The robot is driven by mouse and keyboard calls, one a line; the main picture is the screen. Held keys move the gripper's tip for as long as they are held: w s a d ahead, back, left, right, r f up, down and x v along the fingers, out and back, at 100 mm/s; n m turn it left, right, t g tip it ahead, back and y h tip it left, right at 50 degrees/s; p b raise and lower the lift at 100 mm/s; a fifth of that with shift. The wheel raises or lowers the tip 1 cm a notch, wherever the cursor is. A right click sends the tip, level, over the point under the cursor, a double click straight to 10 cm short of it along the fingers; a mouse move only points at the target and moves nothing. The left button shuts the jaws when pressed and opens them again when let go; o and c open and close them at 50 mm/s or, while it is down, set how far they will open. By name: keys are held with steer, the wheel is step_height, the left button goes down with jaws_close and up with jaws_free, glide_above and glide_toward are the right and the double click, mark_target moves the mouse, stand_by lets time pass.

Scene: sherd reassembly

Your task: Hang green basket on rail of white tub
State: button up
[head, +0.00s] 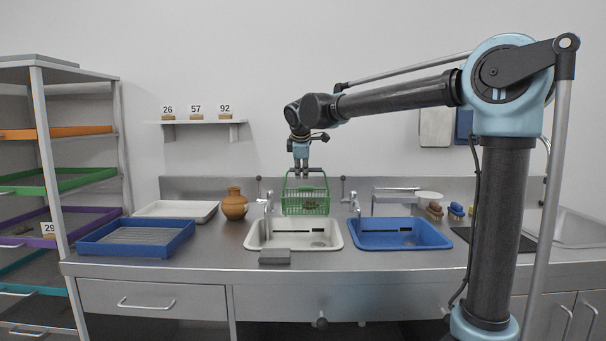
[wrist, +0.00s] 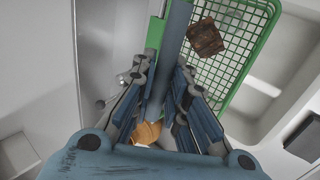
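The green basket (head: 305,203) is a wire-mesh basket with an upright handle. It hangs level from my gripper (head: 301,172), whose fingers are closed at the top of the handle. In the head view the basket's bottom shows just above the back rim of the white tub (head: 252,236); I cannot tell whether they touch. The wrist view shows the basket (wrist: 235,62) at upper right with a brown sherd (wrist: 205,38) in it, and the pale tub (wrist: 265,85) beyond and below it. The gripper's fingers (wrist: 165,85) partly hide the handle there.
A blue tub (head: 400,243) sits right of the white one. A grey block (head: 274,257) lies at the white tub's front edge. Taps (head: 268,205) stand behind the tubs. A brown jar (head: 234,206), white tray (head: 175,211) and blue tray (head: 100,246) are at left.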

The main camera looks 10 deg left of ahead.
steer(key=shift+o, duration=1.4)
